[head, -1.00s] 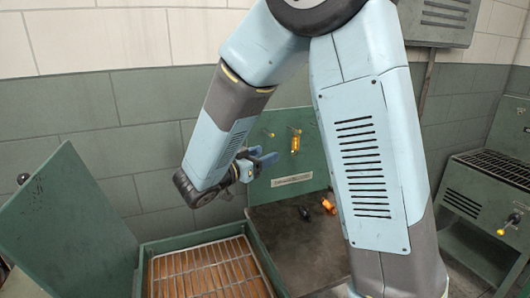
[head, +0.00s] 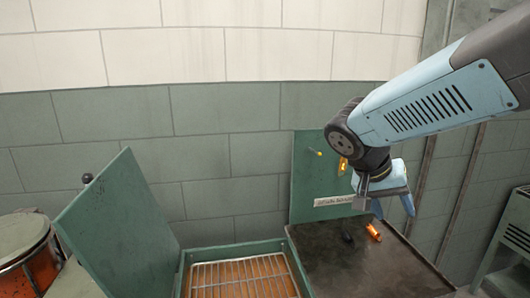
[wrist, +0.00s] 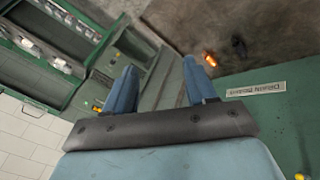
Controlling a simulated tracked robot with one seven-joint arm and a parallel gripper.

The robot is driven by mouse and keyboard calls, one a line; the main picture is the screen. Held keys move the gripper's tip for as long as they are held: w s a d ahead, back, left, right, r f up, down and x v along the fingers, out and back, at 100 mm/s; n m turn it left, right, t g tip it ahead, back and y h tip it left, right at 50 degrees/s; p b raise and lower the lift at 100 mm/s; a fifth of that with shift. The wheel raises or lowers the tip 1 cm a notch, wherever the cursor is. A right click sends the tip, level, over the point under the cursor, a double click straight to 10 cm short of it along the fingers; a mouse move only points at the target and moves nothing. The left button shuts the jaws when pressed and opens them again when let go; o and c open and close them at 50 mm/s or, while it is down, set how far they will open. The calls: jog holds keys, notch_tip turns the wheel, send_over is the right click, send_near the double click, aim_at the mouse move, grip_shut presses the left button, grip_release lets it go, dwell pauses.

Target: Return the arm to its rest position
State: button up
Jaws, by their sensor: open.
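My arm reaches in from the right edge of the head view, its pale blue link (head: 425,105) sloping down to the left. My gripper (head: 392,208) hangs from its end, blue fingers pointing down, in front of the green back panel and over the right part of the dark bench top. In the wrist view my gripper (wrist: 158,82) shows two blue fingers spread apart with nothing between them. The dark bench top (head: 350,265) carries an orange item (head: 373,232) and a small black item (head: 347,233), both apart from the fingers.
A green bin with a wire rack (head: 240,278) stands left of the bench, its lid (head: 120,230) raised. A drum (head: 25,245) is at far left. The green back panel (head: 310,175) has a yellow-tipped lever (head: 317,153). Green machinery (wrist: 50,55) shows in the wrist view.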

jog(key=s+a+r+n+t+y, duration=0.2)
jog(key=s+r+n+t+y, duration=0.2)
jog(key=s+n+y, duration=0.1)
jog(key=shift+s+a+n+y, duration=0.3)
jog(key=shift+a+y, duration=0.05)
jog(key=shift+y, duration=0.35)
jog(key=shift+c, duration=0.3)
dwell(0.7)
